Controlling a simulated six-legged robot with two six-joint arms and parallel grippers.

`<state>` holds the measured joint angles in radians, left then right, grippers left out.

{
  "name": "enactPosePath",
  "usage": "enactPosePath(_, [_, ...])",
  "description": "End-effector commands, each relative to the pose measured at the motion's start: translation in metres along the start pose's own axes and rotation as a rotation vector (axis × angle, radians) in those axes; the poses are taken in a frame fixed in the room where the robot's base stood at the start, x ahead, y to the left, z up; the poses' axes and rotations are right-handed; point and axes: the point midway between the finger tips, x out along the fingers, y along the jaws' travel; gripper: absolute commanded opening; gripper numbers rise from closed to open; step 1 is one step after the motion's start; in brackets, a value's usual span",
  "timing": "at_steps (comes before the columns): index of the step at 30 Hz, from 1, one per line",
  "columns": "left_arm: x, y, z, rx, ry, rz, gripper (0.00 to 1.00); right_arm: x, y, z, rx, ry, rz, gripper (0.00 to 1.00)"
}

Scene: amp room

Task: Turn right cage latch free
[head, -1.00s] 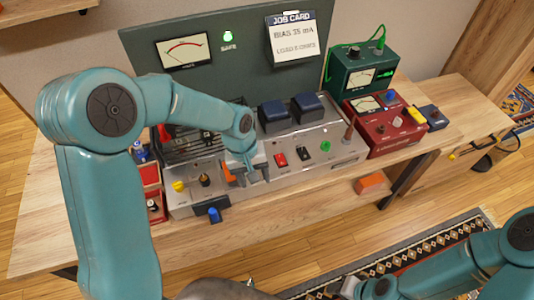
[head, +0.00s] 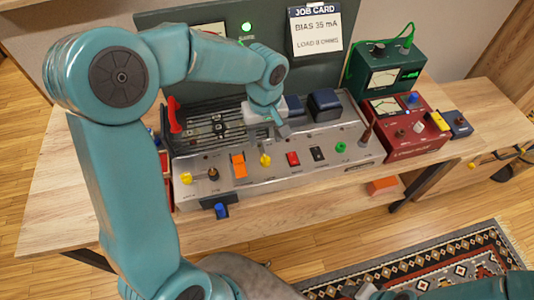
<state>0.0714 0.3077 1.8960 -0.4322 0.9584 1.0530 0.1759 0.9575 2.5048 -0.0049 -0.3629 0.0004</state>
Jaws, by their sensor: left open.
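The amp chassis (head: 330,150) sits on the wooden bench, with a dark slatted cage (head: 208,130) on its left part. A red latch (head: 174,115) stands upright at the cage's left end. My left gripper (head: 281,129) is open at the cage's right end, in front of the dark blue transformer blocks (head: 324,104). The right latch cannot be made out; the gripper and wrist cover that end of the cage. Whether the fingers touch anything there is unclear. Part of my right gripper (head: 372,291) shows low at the bottom edge; its jaws are not clear.
The front panel carries an orange switch (head: 238,165), a yellow knob (head: 265,160) and a red switch (head: 293,159). A red box (head: 405,130) and a green meter box (head: 385,68) stand at the right. A job card (head: 315,30) hangs behind.

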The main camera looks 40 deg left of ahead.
Motion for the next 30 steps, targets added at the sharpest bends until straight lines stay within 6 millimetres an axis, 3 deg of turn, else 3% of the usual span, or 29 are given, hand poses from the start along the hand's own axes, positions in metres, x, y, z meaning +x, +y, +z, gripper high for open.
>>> enactPosePath(6, [0.052,0.001,0.0,0.003,-0.004,-0.003,0.57,-0.002,-0.001,0.0,0.0,0.0,0.0,0.43])
enactPosePath(12, [0.085,0.003,-0.002,0.004,-0.003,-0.002,0.57,-0.003,-0.001,0.0,0.0,0.0,0.0,0.43])
enactPosePath(18, [0.097,0.004,-0.003,0.006,-0.001,0.0,0.57,-0.003,-0.001,0.0,0.0,0.0,0.0,0.43])
enactPosePath(25, [0.098,0.004,-0.003,0.006,0.0,0.001,0.57,-0.003,-0.001,0.0,0.0,0.0,0.0,0.43])
enactPosePath(26, [0.098,0.004,-0.003,0.006,0.0,0.001,0.5,-0.003,-0.001,0.0,0.0,0.0,0.0,0.43])
enactPosePath(30, [0.098,0.004,-0.003,0.006,0.0,0.001,0.05,-0.003,-0.001,0.0,0.0,0.0,0.0,0.43])
